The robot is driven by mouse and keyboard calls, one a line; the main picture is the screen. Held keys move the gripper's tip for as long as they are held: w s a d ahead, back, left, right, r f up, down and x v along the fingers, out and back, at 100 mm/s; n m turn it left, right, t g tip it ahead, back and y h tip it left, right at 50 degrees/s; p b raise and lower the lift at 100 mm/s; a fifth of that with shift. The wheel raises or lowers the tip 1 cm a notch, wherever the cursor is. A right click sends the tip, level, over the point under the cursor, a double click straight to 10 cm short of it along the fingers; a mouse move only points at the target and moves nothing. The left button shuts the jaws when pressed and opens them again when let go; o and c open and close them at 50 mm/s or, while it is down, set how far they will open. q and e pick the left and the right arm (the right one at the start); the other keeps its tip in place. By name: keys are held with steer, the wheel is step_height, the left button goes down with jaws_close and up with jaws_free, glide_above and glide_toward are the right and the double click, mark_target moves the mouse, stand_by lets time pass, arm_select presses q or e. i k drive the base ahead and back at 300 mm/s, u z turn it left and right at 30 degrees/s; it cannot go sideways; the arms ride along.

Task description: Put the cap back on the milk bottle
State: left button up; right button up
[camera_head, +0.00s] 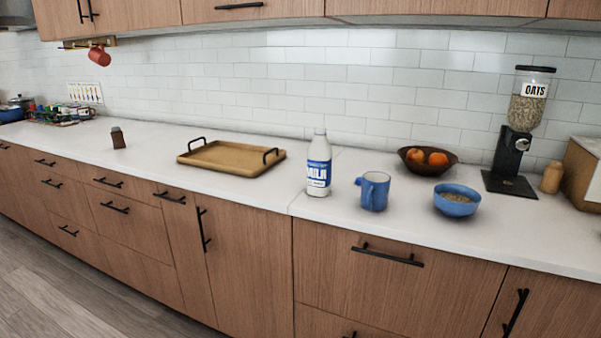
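A white milk bottle (319,188) with a blue "MILK" label stands upright on the white counter, near the middle of the picture. Its narrow top is white or grey, and it is too small to tell whether a cap sits on it or the neck is bare. I cannot make out a separate cap on the counter. Neither of my grippers is in view.
A wooden tray (200,160) with black handles lies left of the bottle. Right of it are a blue mug (375,193), a blue bowl (457,207), a dark fruit bowl (414,166) and an oats dispenser (513,150). Counter in front of the tray is clear.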

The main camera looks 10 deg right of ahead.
mark_target(319, 159)
steer(key=u, duration=0.15)
steer(key=i, duration=1.1)
steer(key=z, duration=0.4)
